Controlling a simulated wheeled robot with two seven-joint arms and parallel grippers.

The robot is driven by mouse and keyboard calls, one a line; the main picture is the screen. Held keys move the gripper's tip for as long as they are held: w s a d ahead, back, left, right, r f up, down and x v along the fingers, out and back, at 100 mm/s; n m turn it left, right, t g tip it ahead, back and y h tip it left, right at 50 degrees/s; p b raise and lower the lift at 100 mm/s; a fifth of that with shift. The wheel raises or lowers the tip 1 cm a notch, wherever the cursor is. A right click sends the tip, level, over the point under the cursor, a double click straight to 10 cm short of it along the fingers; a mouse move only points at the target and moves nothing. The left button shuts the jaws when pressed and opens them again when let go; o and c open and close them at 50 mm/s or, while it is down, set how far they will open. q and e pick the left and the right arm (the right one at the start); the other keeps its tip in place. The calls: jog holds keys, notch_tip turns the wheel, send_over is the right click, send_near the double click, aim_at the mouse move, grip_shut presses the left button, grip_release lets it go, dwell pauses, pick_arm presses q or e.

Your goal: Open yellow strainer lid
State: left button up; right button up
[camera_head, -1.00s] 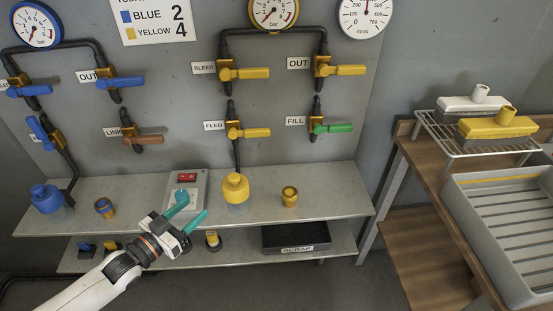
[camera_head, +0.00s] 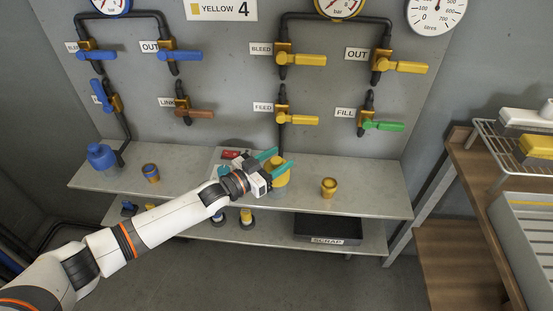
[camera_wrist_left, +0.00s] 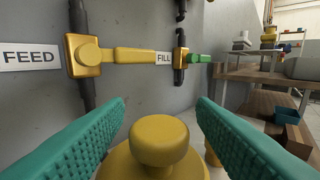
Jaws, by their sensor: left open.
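The yellow strainer (camera_head: 281,180) stands on the upper shelf below the yellow FEED valve, partly hidden by my left gripper in the head view. In the left wrist view its round yellow lid knob (camera_wrist_left: 158,140) rises from the wider lid (camera_wrist_left: 185,168). My left gripper (camera_head: 280,159) is open at the strainer's top. Its two teal fingers (camera_wrist_left: 160,135) spread on either side of the knob, with gaps visible on both sides. My right gripper is out of view.
The yellow FEED valve handle (camera_head: 298,120) is on the wall just above. A small yellow cup (camera_head: 329,187) stands to the right on the shelf (camera_head: 370,190). The blue strainer (camera_head: 101,157) is far left. A black SCRAP tray (camera_head: 328,229) sits below.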

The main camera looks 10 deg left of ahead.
pick_arm(q)
grip_shut()
dwell(0.3)
jog(key=shift+w+r, duration=0.1)
jog(key=shift+w+r+n+g+y+p, duration=0.4)
jog(key=shift+w+p, duration=0.05)
jog(key=shift+p, duration=0.35)
jog(key=shift+w+r+n+g+p, duration=0.25)
jog(key=shift+w+n+g+p, duration=0.15)
jog(key=shift+w+n+p, duration=0.15)
jog(key=shift+w+r+n+g+y+p, duration=0.1)
jog(key=shift+w+n+g+y+p, duration=0.65)
jog(key=shift+w+p, duration=0.2)
jog(key=shift+w+n+g+p, duration=0.35)
jog(key=shift+w+g, duration=0.2)
jog(key=shift+g, duration=0.1)
jog(key=shift+f, duration=0.2)
